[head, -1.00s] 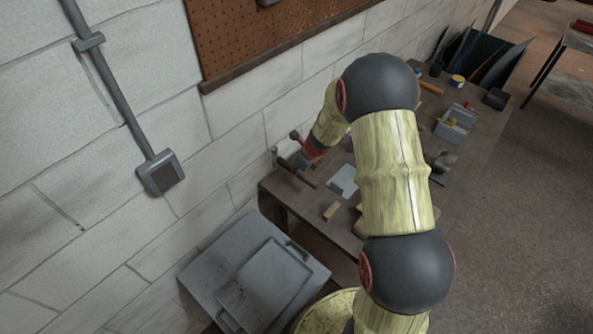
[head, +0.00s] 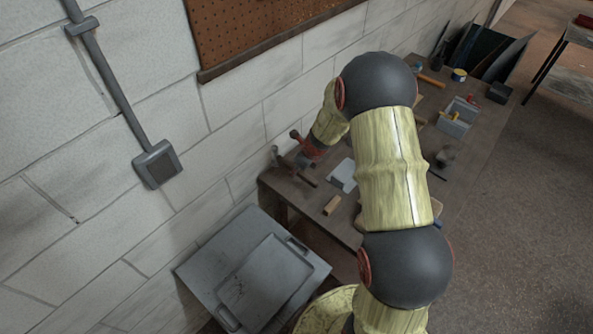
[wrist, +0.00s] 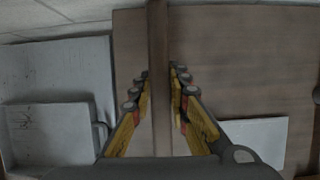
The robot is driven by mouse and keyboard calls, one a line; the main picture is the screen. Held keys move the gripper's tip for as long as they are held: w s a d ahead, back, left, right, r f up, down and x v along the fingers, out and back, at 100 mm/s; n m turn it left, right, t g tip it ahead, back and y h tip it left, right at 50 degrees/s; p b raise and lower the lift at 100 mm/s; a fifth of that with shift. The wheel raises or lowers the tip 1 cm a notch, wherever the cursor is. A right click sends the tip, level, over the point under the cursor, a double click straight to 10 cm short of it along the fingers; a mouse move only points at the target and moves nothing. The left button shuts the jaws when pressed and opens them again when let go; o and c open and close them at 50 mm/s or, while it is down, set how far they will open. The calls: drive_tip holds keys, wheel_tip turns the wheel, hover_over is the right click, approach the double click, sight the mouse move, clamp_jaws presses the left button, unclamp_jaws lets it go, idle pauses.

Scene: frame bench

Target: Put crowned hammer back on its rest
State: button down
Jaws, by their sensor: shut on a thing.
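In the wrist view my gripper (wrist: 159,78) is shut on a long brown handle (wrist: 158,35), which I take to be the crowned hammer's. The handle runs straight up the picture between the two yellow fingers. The hammer's head cannot be made out there. In the head view my gripper (head: 300,152) is small, at the bench's near left corner by the wall, and a short brown bar (head: 307,180) shows just below it. I cannot tell whether that bar is the hammer or part of a rest. No rest can be clearly identified.
The bench (head: 293,190) runs along the block wall. On it are a pale block (head: 342,173), a small wooden block (head: 332,205) and a grey box of tools (head: 456,120). A grey cart with a tray (head: 265,275) stands in front of the bench's near end. A pegboard (head: 255,30) hangs above.

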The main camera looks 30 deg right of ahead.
drive_tip(key=shift+f+b, duration=0.3)
drive_tip(key=shift+f, duration=0.1)
drive_tip(key=c, duration=1.6)
unclamp_jaws()
drive_tip(key=v, duration=1.2)
